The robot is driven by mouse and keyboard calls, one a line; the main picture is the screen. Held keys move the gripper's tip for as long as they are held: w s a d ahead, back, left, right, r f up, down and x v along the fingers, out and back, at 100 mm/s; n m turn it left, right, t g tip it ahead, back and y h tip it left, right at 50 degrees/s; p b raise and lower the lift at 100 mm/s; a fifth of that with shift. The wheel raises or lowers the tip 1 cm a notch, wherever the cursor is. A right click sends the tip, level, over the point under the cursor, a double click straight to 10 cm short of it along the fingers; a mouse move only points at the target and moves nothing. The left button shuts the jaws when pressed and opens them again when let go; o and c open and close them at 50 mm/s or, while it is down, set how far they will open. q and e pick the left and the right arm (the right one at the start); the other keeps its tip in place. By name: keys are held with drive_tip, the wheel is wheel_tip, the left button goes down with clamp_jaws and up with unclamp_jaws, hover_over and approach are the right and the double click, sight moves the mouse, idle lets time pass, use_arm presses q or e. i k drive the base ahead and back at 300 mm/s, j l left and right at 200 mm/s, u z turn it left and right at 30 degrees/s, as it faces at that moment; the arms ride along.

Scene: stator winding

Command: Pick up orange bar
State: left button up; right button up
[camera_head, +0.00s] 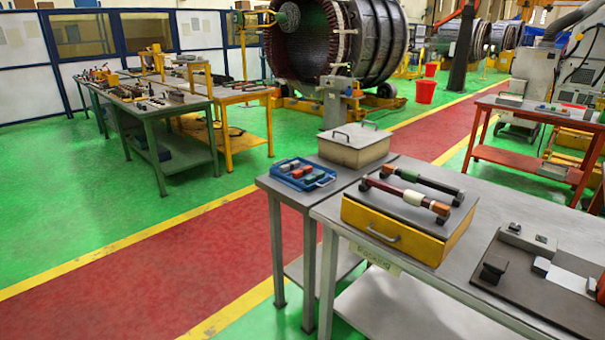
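No plain orange bar stands out clearly. On the grey top of a yellow box (458,240) lie two bars on black supports. The front bar (405,194) is dark red at its left, pale in the middle and orange-brown at its right end. The rear bar (428,181) is dark green to black, with an orange-brown left end. A blue tray (322,184) to the left holds several small blocks in red, grey-blue and green; their exact shapes are too small to tell. Neither of my grippers is in view.
The yellow box is on a grey table (470,281), with a dark mat (541,300) holding small blocks to its right. A beige lidded box (353,149) stands behind the blue tray. Green and yellow workbenches stand at the left, an orange table (514,157) at the right.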

sight(297, 174)
drive_tip(key=i+j+z, duration=0.1)
drive_tip(key=z, duration=0.4)
drive_tip(key=i+j+z, duration=0.3)
drive_tip(key=z, duration=0.15)
drive_tip(key=i+j+z, duration=0.15)
drive_tip(key=j, duration=0.25)
drive_tip(key=i+j+z, duration=0.2)
drive_tip(key=j, duration=0.25)
drive_tip(key=i+j, duration=0.25)
drive_tip(key=j, duration=0.2)
drive_tip(key=i+j, duration=0.25)
drive_tip(key=j, duration=0.15)
